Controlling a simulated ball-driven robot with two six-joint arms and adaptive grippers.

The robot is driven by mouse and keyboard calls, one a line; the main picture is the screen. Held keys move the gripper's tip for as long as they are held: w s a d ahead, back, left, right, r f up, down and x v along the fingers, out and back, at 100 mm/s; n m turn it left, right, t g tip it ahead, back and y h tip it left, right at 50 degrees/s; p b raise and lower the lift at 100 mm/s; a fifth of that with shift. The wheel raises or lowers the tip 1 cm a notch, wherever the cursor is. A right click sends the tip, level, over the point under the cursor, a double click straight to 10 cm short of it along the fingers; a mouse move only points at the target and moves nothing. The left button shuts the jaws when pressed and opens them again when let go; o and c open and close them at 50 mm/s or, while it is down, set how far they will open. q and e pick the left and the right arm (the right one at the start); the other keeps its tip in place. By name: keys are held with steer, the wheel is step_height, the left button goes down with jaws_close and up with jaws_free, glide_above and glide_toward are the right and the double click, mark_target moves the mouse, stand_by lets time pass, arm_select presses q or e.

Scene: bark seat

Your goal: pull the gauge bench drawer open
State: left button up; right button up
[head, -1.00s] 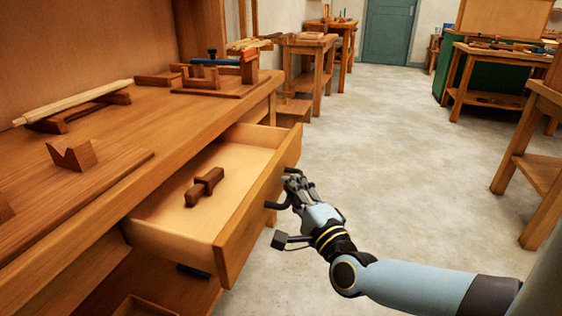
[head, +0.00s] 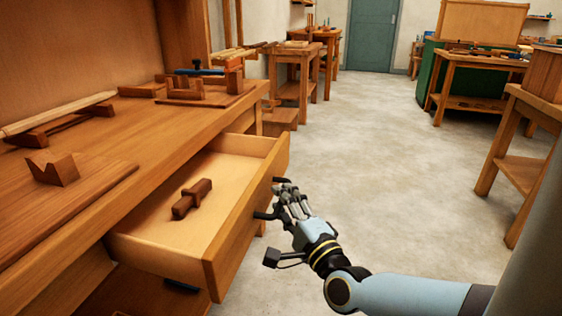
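The gauge bench drawer (head: 243,216) stands well out from the bench (head: 150,140), its inside in plain sight. A dark wooden tool-like piece (head: 192,198) lies on the drawer floor. The dark bar handle (head: 264,215) is on the drawer's front, partly covered by my fingers. My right gripper (head: 284,195) is at this handle, its fingers spread with gaps between them. They overlap the handle in the picture; whether they touch it is hard to tell. My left gripper is out of view.
The bench top carries a notched block (head: 53,169), a pale strip on supports (head: 60,113) and a wooden fixture (head: 200,92). A wooden stand (head: 515,150) is at the right. The concrete floor (head: 385,180) between is clear.

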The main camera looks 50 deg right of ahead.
steer(key=v, duration=1.1)
steer(key=shift+w, duration=0.15)
